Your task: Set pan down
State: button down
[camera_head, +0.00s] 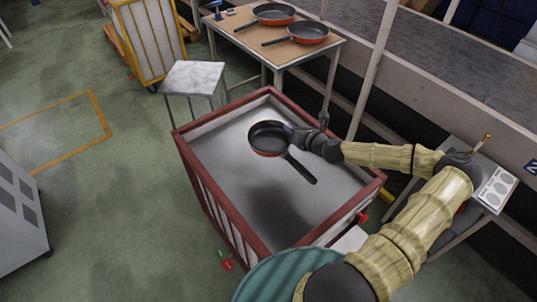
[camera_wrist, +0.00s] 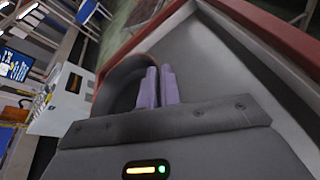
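A frying pan (camera_head: 267,139) with a dark inside, an orange-red outside and a black handle is over the red-framed bin (camera_head: 218,211). Its handle points to the lower right in the head view. My gripper (camera_head: 294,137) meets the pan's right rim. In the wrist view, the two purple fingers (camera_wrist: 160,88) are close together at the rim of the pan (camera_wrist: 122,85), shut on it. A dark shadow lies on the bin floor below, and the pan appears held above that floor. The fingertips' exact contact is partly hidden.
Two similar pans (camera_head: 273,13) (camera_head: 309,32) sit on a wooden-topped table (camera_head: 256,46). A small grey-topped stool (camera_head: 193,78) stands behind the bin. The conveyor (camera_head: 440,75) runs along the right. The bin's walls surround the pan, and its floor looks empty.

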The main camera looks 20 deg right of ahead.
jog(key=shift+w+r, duration=0.1)
jog(key=shift+w, duration=0.1)
jog(key=shift+f, duration=3.1)
jog(key=shift+f, duration=1.95)
